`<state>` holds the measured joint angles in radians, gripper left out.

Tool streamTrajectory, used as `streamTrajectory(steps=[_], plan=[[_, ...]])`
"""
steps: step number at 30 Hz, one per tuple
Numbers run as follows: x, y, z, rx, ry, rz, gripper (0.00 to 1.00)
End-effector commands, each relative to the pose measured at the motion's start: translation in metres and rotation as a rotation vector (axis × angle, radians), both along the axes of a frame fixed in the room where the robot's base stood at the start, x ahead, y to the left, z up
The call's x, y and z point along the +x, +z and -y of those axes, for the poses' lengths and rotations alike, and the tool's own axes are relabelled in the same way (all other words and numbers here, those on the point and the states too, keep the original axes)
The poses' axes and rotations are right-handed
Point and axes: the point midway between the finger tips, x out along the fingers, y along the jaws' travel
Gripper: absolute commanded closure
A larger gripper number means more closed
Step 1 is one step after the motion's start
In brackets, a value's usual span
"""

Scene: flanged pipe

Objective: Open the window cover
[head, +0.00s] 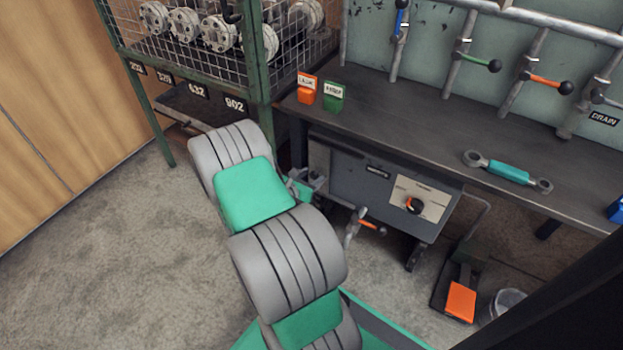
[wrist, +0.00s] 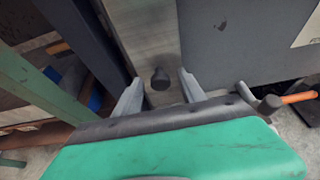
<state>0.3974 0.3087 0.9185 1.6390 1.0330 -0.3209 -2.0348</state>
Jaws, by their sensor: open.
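A lighter metal plate, which looks like the window cover (wrist: 142,38), lies against the front of a grey box in the wrist view. A short dark knob (wrist: 160,78) sticks out near its lower end. My gripper (wrist: 160,90) is open, with one finger on each side of the knob; I cannot tell whether either touches it. In the head view my gripper (head: 306,184) is at the lower left of the grey box (head: 375,185) under the bench. The plate shows there as a narrow light strip (head: 319,158), its lower part hidden by my gripper.
An orange-handled lever (head: 369,226) sits just right of my gripper, below the box. A green rack post (head: 262,100) stands close on the left. The bench (head: 420,125) overhangs the box. A pedal (head: 460,300) and a bucket (head: 505,303) are on the floor at right.

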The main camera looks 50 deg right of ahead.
Motion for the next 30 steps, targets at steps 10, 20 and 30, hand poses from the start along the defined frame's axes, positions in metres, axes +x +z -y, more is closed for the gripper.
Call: streamTrajectory(steps=[10, 20, 30], plan=[[-0.0002, 0.0003, -0.0005, 0.001, -0.001, 0.000, 0.74], [-0.0003, 0.0003, -0.0006, 0.001, -0.001, 0.000, 1.00], [-0.0004, 0.0002, -0.0007, 0.001, -0.001, 0.000, 1.00]])
